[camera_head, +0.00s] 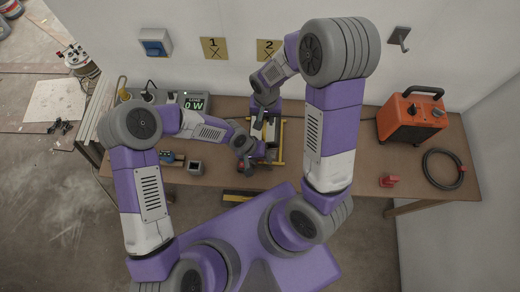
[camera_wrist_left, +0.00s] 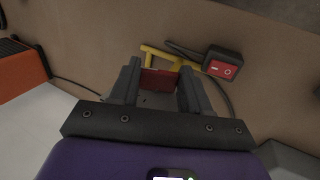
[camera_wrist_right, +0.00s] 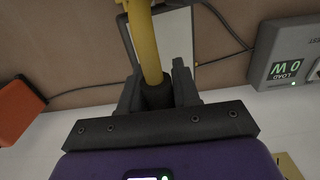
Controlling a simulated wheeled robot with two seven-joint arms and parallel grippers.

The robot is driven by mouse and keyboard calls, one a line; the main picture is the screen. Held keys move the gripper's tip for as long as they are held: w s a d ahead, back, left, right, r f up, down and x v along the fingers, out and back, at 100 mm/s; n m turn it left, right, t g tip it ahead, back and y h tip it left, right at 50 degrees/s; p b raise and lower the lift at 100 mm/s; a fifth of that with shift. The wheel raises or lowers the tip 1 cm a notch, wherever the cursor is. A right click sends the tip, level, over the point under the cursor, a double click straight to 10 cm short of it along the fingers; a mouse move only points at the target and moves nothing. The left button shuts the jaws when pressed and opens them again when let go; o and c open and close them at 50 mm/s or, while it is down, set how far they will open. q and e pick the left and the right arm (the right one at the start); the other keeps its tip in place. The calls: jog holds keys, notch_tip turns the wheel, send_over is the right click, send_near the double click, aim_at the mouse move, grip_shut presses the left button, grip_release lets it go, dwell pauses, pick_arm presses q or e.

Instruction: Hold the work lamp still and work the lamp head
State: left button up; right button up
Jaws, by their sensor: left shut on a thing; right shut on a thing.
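The work lamp's yellow frame (camera_head: 281,143) stands on the bench, partly hidden behind my arms. My left gripper (camera_head: 246,167) is low at its near side. In the left wrist view its fingers are shut on a red part (camera_wrist_left: 158,80), beside the yellow frame (camera_wrist_left: 160,54). My right gripper (camera_head: 262,119) is above and farther back. In the right wrist view its fingers are shut on a dark grip on a yellow bar (camera_wrist_right: 150,45). The pale lamp head panel (camera_wrist_right: 177,40) is behind that bar. The head's exact tilt cannot be told.
A load meter (camera_head: 194,104) reads 0 W at the back left. A small box with a red switch (camera_wrist_left: 222,66) lies beside the frame. An orange unit (camera_head: 410,117), a black cable coil (camera_head: 442,170) and a red item (camera_head: 388,181) are on the right. The bench between is clear.

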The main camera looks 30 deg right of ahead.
pick_arm(q)
jog(key=shift+s+f, duration=0.1)
jog(key=shift+s, duration=0.05)
jog(key=o, duration=1.1)
jog(key=shift+c, duration=0.2)
jog(key=shift+w+r, duration=0.2)
jog(key=shift+r, duration=0.15)
jog(key=v, duration=1.1)
jog(key=shift+r, duration=0.3)
jog(key=shift+s, duration=0.1)
